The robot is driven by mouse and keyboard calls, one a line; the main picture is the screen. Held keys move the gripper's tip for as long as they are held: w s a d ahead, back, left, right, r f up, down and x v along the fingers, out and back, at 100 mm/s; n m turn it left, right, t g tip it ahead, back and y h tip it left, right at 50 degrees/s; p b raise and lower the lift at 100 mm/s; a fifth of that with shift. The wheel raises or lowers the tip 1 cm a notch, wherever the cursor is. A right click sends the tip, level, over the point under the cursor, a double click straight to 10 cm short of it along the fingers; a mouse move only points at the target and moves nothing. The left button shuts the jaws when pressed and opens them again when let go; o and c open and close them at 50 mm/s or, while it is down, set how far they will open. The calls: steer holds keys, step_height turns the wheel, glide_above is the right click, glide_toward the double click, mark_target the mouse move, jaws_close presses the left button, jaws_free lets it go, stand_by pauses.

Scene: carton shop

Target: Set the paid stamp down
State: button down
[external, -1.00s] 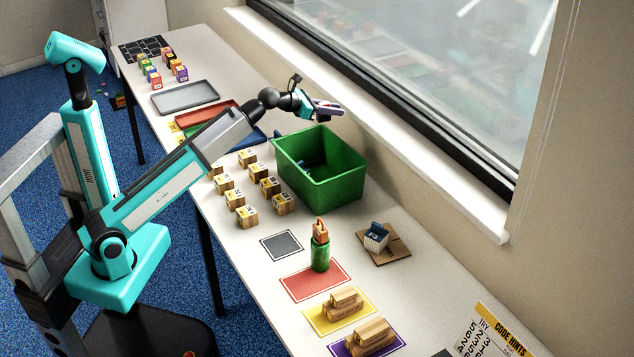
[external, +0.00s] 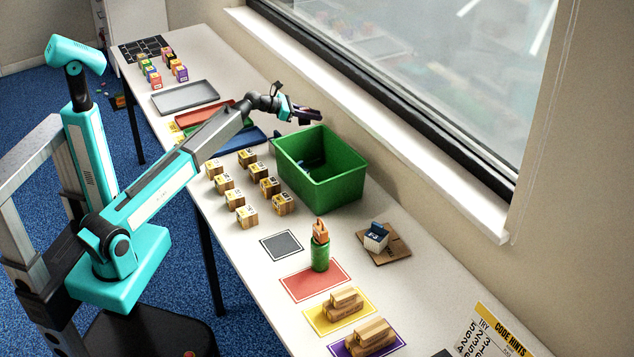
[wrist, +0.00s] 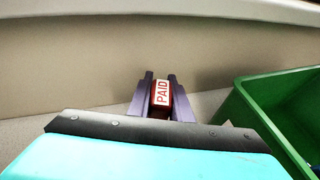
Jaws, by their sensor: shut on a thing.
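The paid stamp (wrist: 161,93) is a small red block with a white label reading PAID. It shows in the wrist view between the two purple fingers of my gripper (wrist: 160,88). My gripper is shut on it. In the external view my gripper (external: 308,115) is stretched out over the far side of the table, just behind and above the back left corner of the green bin (external: 340,185). The stamp is too small to make out clearly in that view. The wrist view shows the wall side ahead of the stamp; whether the stamp touches the table cannot be told.
The green bin (wrist: 262,108) stands close on the right. Several wooden blocks (external: 247,216) stand in front of it. A grey tray (external: 186,97) and a red tray (external: 200,115) lie to the left. The window sill (external: 420,160) runs along the back.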

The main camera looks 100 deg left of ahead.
steer(key=w+d+r+m+h+p, duration=0.1)
steer(key=w+d+m+h+p, duration=0.2)
steer(key=m+h, duration=0.6)
steer(key=shift+w+d+r+m+t+h+p, duration=0.2)
steer(key=shift+d+m+t+h+p, duration=0.15)
steer(key=shift+d+h+p, duration=1)
steer(key=shift+d, duration=0.1)
steer(key=shift+f, duration=0.1)
steer(key=shift+f, duration=3.15)
steer(key=shift+f+p, duration=0.35)
steer(key=shift+f, duration=1.5)
